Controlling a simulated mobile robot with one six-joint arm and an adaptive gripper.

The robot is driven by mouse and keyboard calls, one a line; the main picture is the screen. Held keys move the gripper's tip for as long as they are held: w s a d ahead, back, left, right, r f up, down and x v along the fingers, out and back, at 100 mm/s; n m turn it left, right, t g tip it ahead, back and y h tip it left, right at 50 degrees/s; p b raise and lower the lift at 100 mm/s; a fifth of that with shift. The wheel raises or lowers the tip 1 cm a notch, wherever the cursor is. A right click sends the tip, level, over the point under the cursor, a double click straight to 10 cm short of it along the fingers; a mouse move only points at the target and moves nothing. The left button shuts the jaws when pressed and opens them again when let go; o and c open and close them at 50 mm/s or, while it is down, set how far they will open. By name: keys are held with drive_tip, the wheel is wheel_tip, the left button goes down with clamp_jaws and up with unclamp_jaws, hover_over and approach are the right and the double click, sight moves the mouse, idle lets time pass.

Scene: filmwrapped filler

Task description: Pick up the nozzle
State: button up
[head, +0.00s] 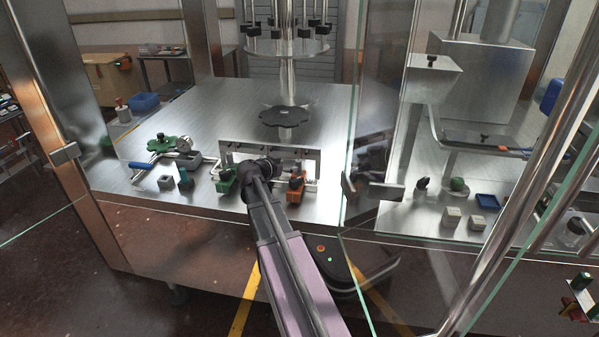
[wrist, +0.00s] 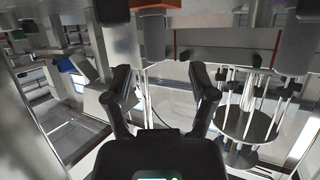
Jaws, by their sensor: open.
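My gripper (wrist: 160,76) is open and empty in the wrist view, with its two dark fingers wide apart and nothing between them. In the head view my arm reaches over the front edge of the steel table (head: 215,120), and its dark end covers part of the fixture there. I cannot tell for sure which thing is the nozzle. Several small parts stand near the front edge: a green and black part (head: 226,182), an orange and green part (head: 296,186), a grey block (head: 165,183) and a dark part (head: 186,181).
A metal bracket (head: 305,160) stands just behind my arm's end. A round plate with black knobs (head: 287,48) is on a central post above a black lobed disc (head: 287,116). A glass door and posts bound the right side. The table's left rear is clear.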

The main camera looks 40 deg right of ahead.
sight(298, 172)
drive_tip(key=shift+w+d+f, duration=0.1)
drive_tip(key=shift+d+f, duration=0.05)
drive_tip(key=shift+d, duration=0.3)
drive_tip(key=shift+s+b+x, duration=0.15)
drive_tip(key=shift+b+x, duration=0.4)
drive_tip(key=shift+x, duration=0.75)
drive_tip(key=shift+s+b+x, duration=0.1)
drive_tip(key=shift+b+x, duration=0.4)
drive_tip(key=shift+x, duration=0.8)
clamp_jaws()
